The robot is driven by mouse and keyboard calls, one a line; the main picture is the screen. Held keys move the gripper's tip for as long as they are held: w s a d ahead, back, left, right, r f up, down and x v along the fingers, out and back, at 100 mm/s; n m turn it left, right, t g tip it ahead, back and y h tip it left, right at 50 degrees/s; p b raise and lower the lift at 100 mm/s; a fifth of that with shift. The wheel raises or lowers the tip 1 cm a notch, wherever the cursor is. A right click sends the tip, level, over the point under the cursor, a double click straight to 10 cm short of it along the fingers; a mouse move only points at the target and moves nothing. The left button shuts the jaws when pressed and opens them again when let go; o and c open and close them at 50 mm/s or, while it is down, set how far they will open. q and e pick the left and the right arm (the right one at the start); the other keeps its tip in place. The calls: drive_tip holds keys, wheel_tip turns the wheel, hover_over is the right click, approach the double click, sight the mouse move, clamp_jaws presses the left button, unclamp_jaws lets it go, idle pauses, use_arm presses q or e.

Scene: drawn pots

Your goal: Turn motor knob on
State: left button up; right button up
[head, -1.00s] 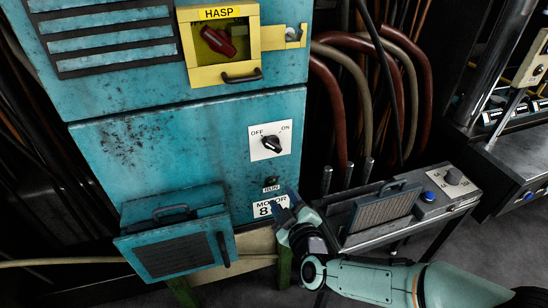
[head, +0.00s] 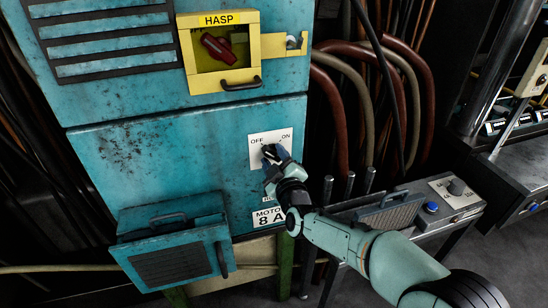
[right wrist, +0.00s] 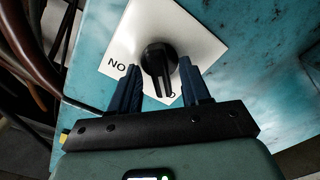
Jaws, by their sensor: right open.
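The black motor knob (right wrist: 158,58) sits on a white plate (head: 257,161) marked OFF at left and ON at right, on the teal cabinet. In the right wrist view the plate (right wrist: 150,20) appears turned around, with ON at the left. The knob's bar points down there, toward partly hidden lettering on the OFF side. My right gripper (head: 269,154) is at the knob and hides most of it in the head view. Its open blue fingers stand on either side of the knob in the wrist view (right wrist: 159,72); contact is unclear. My left gripper is not in view.
A yellow HASP box (head: 187,50) with a red handle is above. A MOTOR 8 label (head: 268,217) is below. A teal vented box (head: 172,258) juts out at lower left. Thick hoses (head: 420,90) hang at right, above a grey console (head: 430,222) with a blue button.

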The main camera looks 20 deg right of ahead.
drive_tip(key=shift+w, duration=0.4)
clamp_jaws()
